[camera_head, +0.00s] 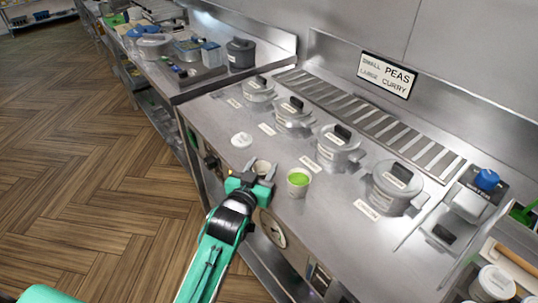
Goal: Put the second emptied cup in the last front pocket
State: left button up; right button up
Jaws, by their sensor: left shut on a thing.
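My left gripper (257,178) reaches over the front edge of the steel range top and is shut on a small pale cup (262,166). I cannot clearly see into this cup. Just to its right, a pale cup (299,184) filled with something bright green stands upright on the range top. A small white round item (241,140) sits to the left of the gripper, possibly a lid or another cup. I cannot make out a front pocket in this view. My right gripper is not in view.
Several lidded grey pots (338,146) with black handles stand in a row behind the cups. A sign (388,74) reading peas and curry is on the back wall. A blue-topped item (487,180) is at the right. Bare steel (216,122) lies at the left.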

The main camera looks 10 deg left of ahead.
pick_arm(q)
jog(key=w, duration=0.5)
jog(key=shift+d+p, duration=0.3)
jog(key=shift+w+f, duration=0.15)
jog(key=shift+w, duration=0.05)
jog(key=shift+f, duration=0.2)
jog(key=shift+s, duration=0.1)
jog(key=shift+f, duration=0.2)
jog(key=o, duration=0.7)
jog(key=shift+o, duration=0.5)
jog(key=shift+r, duration=0.1)
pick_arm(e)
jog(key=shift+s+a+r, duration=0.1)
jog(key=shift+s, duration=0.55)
pick_arm(q)
jog(key=shift+r, duration=0.1)
